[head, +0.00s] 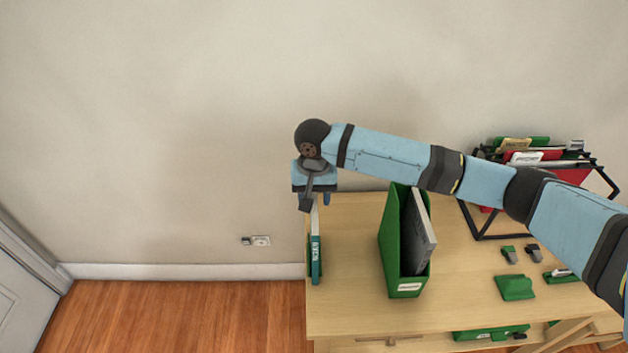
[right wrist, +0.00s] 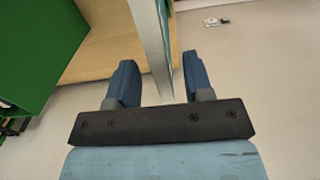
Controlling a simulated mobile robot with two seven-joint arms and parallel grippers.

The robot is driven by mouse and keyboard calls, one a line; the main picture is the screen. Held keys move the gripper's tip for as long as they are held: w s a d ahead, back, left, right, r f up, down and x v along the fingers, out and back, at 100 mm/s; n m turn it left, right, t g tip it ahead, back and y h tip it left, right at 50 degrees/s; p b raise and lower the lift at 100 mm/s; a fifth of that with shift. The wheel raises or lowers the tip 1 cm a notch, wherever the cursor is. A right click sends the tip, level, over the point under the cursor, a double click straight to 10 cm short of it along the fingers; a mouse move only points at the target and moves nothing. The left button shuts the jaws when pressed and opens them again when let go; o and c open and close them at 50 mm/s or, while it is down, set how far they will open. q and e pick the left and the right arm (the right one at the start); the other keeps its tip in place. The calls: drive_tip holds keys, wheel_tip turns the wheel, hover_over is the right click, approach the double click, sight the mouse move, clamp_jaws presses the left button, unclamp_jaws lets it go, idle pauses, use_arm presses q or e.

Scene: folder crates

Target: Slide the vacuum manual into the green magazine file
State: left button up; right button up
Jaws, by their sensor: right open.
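The green magazine file (head: 392,240) stands upright on the desk and holds a dark grey booklet (head: 418,240), which sticks out at the top. A thin teal-spined booklet (head: 315,262) stands upright at the desk's left edge; its spine lettering is too small to read surely, so I cannot tell which booklet is the vacuum manual. My right gripper (head: 316,198) is open at the top of the teal booklet. In the right wrist view, the fingers of this gripper (right wrist: 160,62) are on either side of the booklet (right wrist: 152,35), with gaps. The green file (right wrist: 35,55) shows at left there. My left gripper is out of view.
A black wire rack (head: 482,236) with red and green folders stands at the back right. A green block (head: 515,288) and small clips (head: 510,254) lie on the desk (head: 350,310). Bare desk lies between the teal booklet and the file. A wall is behind.

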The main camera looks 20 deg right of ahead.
drive_tip(key=shift+f, duration=1.65)
clamp_jaws()
